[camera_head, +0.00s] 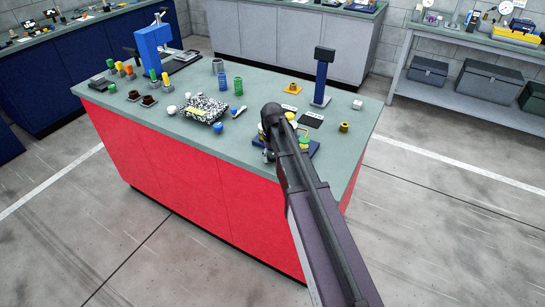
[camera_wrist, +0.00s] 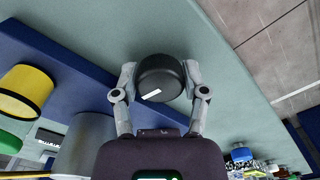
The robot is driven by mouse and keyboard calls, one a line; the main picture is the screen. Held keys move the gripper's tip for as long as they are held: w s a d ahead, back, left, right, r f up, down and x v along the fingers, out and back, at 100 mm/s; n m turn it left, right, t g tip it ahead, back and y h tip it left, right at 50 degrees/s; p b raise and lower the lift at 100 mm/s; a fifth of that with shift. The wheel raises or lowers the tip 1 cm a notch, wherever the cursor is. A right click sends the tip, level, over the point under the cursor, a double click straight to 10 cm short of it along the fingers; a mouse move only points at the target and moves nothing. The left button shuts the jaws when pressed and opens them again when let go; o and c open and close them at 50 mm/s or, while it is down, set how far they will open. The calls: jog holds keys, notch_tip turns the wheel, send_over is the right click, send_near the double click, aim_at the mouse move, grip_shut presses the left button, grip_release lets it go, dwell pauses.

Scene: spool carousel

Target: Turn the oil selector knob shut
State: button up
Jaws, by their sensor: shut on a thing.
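A round black knob (camera_wrist: 160,72) with a white pointer mark sits between the two fingers of my gripper (camera_wrist: 160,80) in the wrist view. The fingers touch it on its left and right sides, and my gripper is shut on it. The white mark lies slightly slanted on the knob's near side. A dark blue base (camera_wrist: 85,62) lies beside and below the knob. In the head view my arm covers the knob; the blue base (camera_head: 314,150) shows in part at the bench's right end. I cannot read any oil label.
A yellow-topped cylinder (camera_wrist: 28,88) and a grey cylinder (camera_wrist: 88,145) stand left of my gripper. Bench top right of the base is mostly clear.

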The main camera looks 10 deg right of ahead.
jog(key=shift+n, duration=1)
jog(key=shift+s, duration=0.1)
jog(key=o, duration=1.1)
jog(key=shift+o, duration=0.2)
jog(key=shift+m, duration=0.3)
